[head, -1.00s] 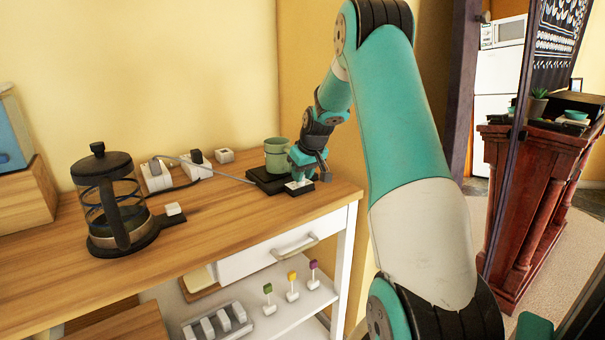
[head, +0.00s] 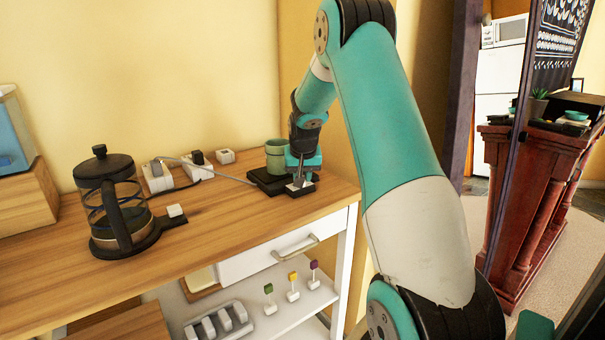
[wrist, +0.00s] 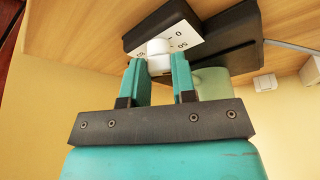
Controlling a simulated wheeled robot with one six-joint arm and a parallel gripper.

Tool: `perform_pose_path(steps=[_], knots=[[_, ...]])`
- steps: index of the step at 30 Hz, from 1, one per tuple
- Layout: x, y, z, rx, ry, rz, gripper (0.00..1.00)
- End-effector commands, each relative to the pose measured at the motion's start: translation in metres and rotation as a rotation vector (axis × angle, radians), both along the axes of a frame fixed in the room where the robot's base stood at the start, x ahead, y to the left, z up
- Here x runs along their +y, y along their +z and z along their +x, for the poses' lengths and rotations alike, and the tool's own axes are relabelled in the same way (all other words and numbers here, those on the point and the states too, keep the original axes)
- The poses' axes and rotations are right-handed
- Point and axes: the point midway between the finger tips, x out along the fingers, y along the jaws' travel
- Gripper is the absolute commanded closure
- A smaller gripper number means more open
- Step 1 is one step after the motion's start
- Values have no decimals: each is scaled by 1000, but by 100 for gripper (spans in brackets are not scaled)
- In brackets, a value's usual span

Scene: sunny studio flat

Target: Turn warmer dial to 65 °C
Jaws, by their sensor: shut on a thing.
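The warmer (head: 264,180) is a flat black unit at the right end of the wooden counter, with a green mug (head: 276,155) on it. Its white dial knob (wrist: 158,50) sits on a white scale plate (wrist: 185,32) in the wrist view. The numbers 0 and 50 are readable on the plate; the exact setting is not. My gripper (wrist: 160,62) is shut on the knob, with one teal finger on each side. In the head view my gripper (head: 299,182) comes down onto the front of the warmer and hides most of the knob.
A French press (head: 112,205) stands at the left on the counter. Sockets and plugs (head: 157,177) with cables lie along the wall behind. A drawer (head: 268,252) and a shelf with several small coloured-top items (head: 293,284) are below. The front middle of the counter is clear.

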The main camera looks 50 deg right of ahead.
Motion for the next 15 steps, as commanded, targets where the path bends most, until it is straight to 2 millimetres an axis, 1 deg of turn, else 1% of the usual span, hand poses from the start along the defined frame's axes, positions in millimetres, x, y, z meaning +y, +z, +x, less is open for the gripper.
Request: perform_pose_path(steps=[15], knots=[[2, 1, 4, 0, -466, 0, 98]])
